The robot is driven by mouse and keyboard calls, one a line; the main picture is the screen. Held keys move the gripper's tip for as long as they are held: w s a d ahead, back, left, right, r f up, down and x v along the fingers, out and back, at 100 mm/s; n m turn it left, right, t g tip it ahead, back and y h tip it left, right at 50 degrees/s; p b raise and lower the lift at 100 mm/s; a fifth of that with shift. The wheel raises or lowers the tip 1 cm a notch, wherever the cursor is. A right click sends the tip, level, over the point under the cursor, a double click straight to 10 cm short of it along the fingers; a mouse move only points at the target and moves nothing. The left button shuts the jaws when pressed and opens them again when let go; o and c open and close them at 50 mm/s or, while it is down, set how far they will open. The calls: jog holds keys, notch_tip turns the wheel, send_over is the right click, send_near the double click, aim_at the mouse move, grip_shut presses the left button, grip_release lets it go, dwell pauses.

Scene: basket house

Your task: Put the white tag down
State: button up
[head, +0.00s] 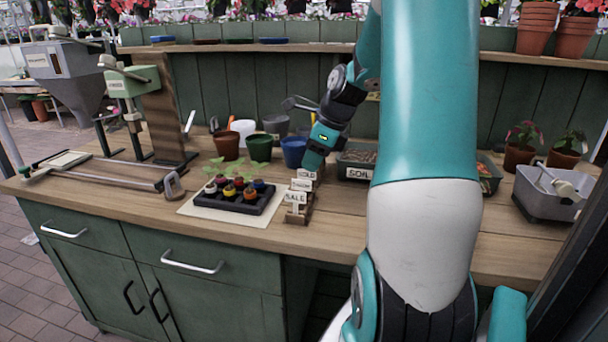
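White tags stand in a small wooden rack (297,217) on the bench in the head view. The front tag (295,198) reads "SALE", and another white tag (302,185) is behind it. A further white tag (306,174) shows at the back, right below my gripper (311,167). My gripper points down at the rear of the rack. Its fingertips are small and partly hidden, so I cannot tell whether they are open or shut, or whether they hold the rear tag.
A black seedling tray (237,204) on a pale mat is left of the rack. Coloured pots, including a blue pot (293,152), stand behind. A soil tray (356,172) is to the right. Bare wood (335,215) lies right of the rack. My arm hides part of the bench.

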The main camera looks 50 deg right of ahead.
jog(key=w+a+r+n+g+y, duration=0.1)
jog(key=a+r+n, duration=0.1)
jog(key=a+n, duration=0.7)
jog(key=w+a+r+n+y, duration=0.1)
jog(key=a+r+n, duration=0.1)
jog(key=a+n, duration=0.75)
jog(key=s+a+n+g, duration=0.1)
jog(key=s+a+n, duration=0.6)
jog(key=a+n, duration=0.3)
jog(key=s+a+n+g, duration=0.2)
jog(key=s+a+n, duration=0.5)
jog(key=a+n, duration=0.3)
jog(key=shift+s+a+f+y, duration=0.3)
jog(key=shift+s+a, duration=0.05)
jog(key=shift+a, duration=0.2)
